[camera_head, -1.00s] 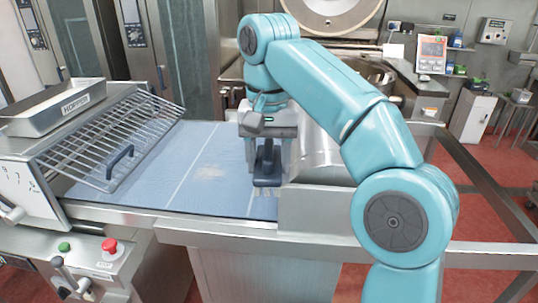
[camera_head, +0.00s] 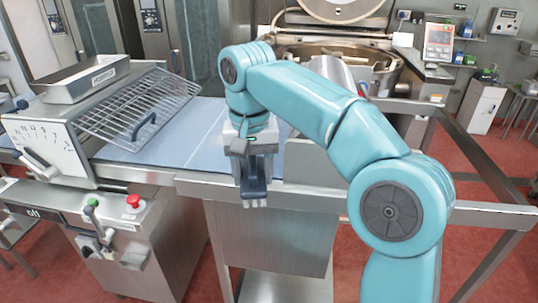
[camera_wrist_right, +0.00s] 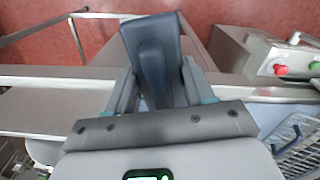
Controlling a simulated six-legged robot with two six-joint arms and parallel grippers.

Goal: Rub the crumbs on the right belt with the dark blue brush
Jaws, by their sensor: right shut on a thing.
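My right gripper (camera_head: 253,168) is shut on the dark blue brush (camera_head: 254,186). The gripper and brush are in front of the belt's front edge, over the steel frame in the head view. In the right wrist view the brush (camera_wrist_right: 153,62) sits between the fingers (camera_wrist_right: 155,85), its broad end pointing away over the red floor. The blue belt (camera_head: 185,147) lies behind and left of the gripper, and my arm hides part of it. I cannot make out crumbs on its visible part. My left gripper is not in view.
A wire rack guard (camera_head: 140,108) covers the belt's left part. A machine with a red button (camera_head: 133,200) stands front left. A steel frame rail (camera_head: 310,197) runs along the front. A kettle (camera_head: 375,70) stands behind. Red floor lies in front.

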